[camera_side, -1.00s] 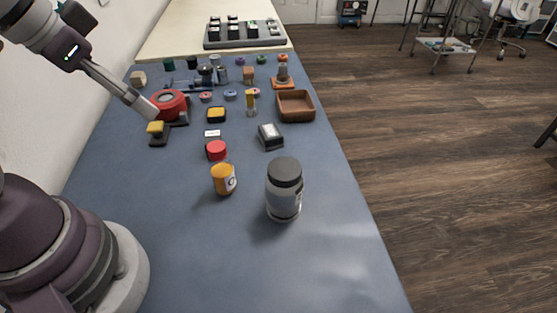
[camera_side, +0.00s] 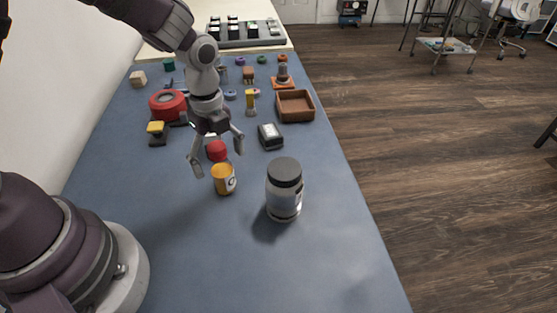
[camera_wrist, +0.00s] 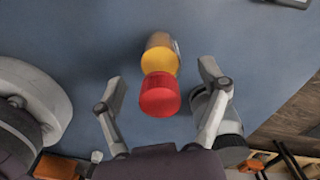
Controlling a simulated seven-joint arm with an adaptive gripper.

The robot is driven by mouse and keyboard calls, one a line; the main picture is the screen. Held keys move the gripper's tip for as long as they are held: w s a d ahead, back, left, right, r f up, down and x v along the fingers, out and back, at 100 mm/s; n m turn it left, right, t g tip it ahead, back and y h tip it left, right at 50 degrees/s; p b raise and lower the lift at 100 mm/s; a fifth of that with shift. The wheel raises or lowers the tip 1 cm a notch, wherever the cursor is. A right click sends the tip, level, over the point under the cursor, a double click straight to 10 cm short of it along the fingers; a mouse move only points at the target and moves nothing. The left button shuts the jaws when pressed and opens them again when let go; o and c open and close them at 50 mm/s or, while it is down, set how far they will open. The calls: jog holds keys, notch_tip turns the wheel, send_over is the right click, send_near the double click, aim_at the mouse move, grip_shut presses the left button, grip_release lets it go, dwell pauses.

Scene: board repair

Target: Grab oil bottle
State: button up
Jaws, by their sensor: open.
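A small yellow-orange bottle (camera_side: 223,180) with a pale label stands upright on the blue bench. A red cap-like piece (camera_side: 217,151) shows directly above it; I cannot tell if the two are joined. My gripper (camera_side: 217,160) is open and points down, its fingers on either side of the red piece in the picture. In the wrist view the yellow-orange bottle (camera_wrist: 160,60) and red piece (camera_wrist: 160,97) lie between my open fingers (camera_wrist: 161,80), with gaps on both sides. No contact shows.
A grey jar with a black lid (camera_side: 284,188) stands close on the right. A dark device with a light screen (camera_side: 270,136), brown tray (camera_side: 295,105), red round object (camera_side: 167,103) and yellow-topped block (camera_side: 156,130) lie behind. The near bench (camera_side: 240,270) is clear.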

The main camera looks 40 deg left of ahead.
aim_at(222, 171)
notch_tip(222, 171, down, 3)
jog(key=shift+f, duration=0.15)
jog(key=c, duration=1.3)
